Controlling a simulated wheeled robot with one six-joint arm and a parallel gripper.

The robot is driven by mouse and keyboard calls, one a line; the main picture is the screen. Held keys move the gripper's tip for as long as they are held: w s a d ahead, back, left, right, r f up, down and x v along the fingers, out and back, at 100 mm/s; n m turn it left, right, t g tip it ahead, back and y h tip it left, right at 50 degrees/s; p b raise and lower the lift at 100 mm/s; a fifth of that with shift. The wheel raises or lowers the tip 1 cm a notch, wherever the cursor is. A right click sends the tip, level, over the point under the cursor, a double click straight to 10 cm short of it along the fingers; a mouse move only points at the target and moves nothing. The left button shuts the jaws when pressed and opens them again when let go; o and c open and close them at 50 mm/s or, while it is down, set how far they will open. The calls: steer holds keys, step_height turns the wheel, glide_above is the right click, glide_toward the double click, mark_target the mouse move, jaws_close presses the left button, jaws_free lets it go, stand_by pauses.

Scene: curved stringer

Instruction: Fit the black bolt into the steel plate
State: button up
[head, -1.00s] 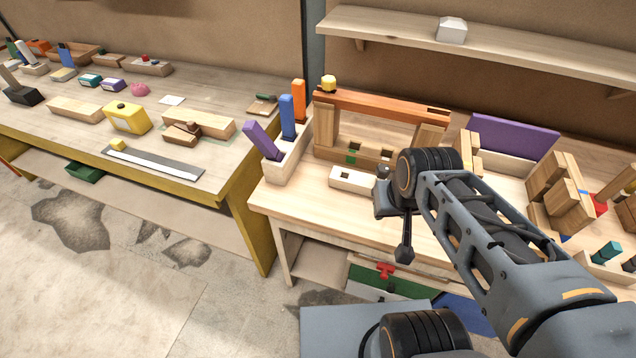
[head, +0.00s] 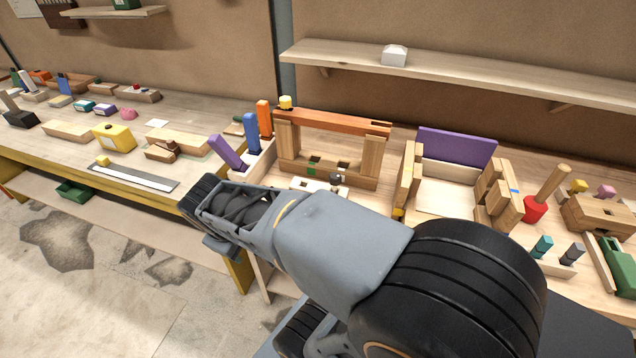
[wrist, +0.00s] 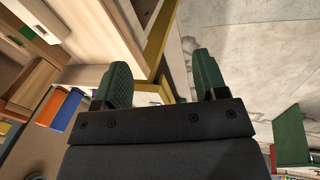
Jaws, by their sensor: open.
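My gripper (wrist: 162,62) shows in the wrist view with two green ribbed fingers apart and nothing between them. In the head view my arm reaches left across the front of the bench, and the gripper itself cannot be made out. I cannot surely pick out the black bolt. A small dark round piece (head: 336,179) stands by a pale block, partly hidden behind my arm. I cannot confirm the steel plate either. A flat grey strip with a white band (head: 133,177) lies at the front of the left table, with a yellow knob at its left end.
A wooden frame with an orange-brown top bar (head: 332,121) stands on the right bench, beside a holder with purple, blue and orange bars (head: 251,133). A purple panel (head: 455,148) stands further right. The yellow-edged left table (head: 110,190) adjoins.

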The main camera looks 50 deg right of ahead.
steer(key=d+n+g+h, duration=0.4)
steer(key=d+n+h, duration=0.2)
steer(key=d, duration=0.6)
steer(key=n+h+p, duration=0.1)
steer(key=n+h, duration=0.3)
steer(key=n, duration=0.2)
glide_toward(330, 179)
steer(key=shift+n+h, duration=0.3)
steer(key=shift+n, duration=0.2)
steer(key=x, duration=0.5)
steer(key=shift+s+d, duration=0.15)
steer(key=shift+s, duration=0.15)
steer(key=shift+f+x, duration=0.15)
steer(key=shift+x, duration=1.5)
steer(key=shift+f+x, duration=0.15)
steer(key=shift+x, duration=1.45)
steer(key=c, duration=1.1)
steer(key=shift+r, duration=0.15)
